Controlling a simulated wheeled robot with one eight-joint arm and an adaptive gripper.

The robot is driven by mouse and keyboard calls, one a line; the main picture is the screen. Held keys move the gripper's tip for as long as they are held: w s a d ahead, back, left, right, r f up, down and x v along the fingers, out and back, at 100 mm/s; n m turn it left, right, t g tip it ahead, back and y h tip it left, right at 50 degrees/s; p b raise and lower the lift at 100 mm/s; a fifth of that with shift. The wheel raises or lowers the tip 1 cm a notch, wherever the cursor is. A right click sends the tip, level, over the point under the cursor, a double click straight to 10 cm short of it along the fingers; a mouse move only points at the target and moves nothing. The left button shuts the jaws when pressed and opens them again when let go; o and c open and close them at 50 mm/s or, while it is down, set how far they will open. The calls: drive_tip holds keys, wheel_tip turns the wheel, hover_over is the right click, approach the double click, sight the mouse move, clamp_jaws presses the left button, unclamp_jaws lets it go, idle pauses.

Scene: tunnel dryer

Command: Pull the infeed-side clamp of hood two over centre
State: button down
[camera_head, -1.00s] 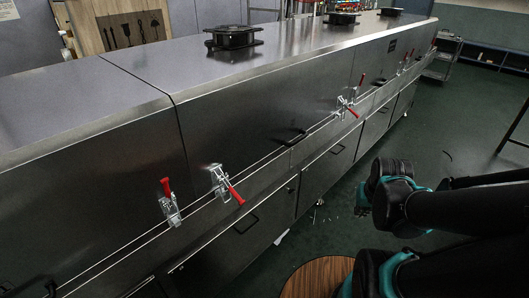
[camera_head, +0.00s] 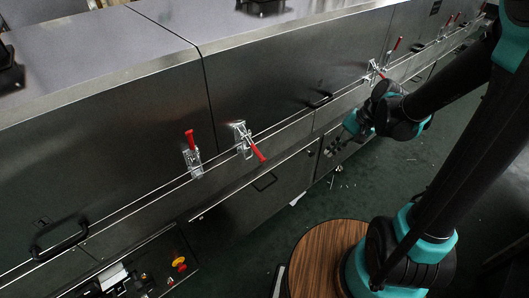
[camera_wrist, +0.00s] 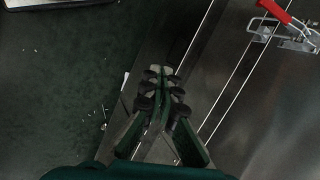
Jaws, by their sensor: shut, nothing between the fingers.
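Several toggle clamps with red handles line the side of the long steel dryer. One clamp (camera_head: 193,160) left of the hood seam has its handle up; another (camera_head: 244,143) right of the seam has its handle sloping down and outward. Farther right, a clamp pair (camera_head: 375,71) shows one handle up and one low, partly behind my arm. I cannot tell which is the infeed-side clamp of hood two. My gripper (camera_head: 337,147) is shut and empty, apart from the clamps. In the wrist view its fingertips (camera_wrist: 163,76) meet, with a red-handled clamp (camera_wrist: 290,32) at upper right.
Two thin rails run along the steel side below the hoods. Black pull handles (camera_head: 60,240) stick out from the panels. A round wooden top (camera_head: 318,250) stands near my base. The dark green floor (camera_head: 262,238) beside the dryer is mostly open, with small scraps (camera_head: 338,182) on it.

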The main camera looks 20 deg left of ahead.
sight(253, 147)
drive_tip(key=w+a+f+g+y, duration=0.1)
drive_tip(key=a+g, duration=0.3)
drive_tip(key=a, duration=0.4)
drive_tip(key=w+a+f+m+g+y, duration=0.1)
drive_tip(key=a+g, duration=0.3)
drive_tip(key=a, duration=0.4)
drive_tip(key=shift+w+y, duration=0.4)
drive_tip(key=shift+y, duration=0.4)
drive_tip(key=shift+a, duration=0.1)
drive_tip(key=s+a, duration=0.5)
drive_tip(key=s, duration=0.2)
drive_tip(key=shift+s+a+f, duration=0.25)
drive_tip(key=shift+s+f, duration=0.05)
drive_tip(key=shift+f, duration=0.15)
drive_tip(key=shift+s, duration=0.1)
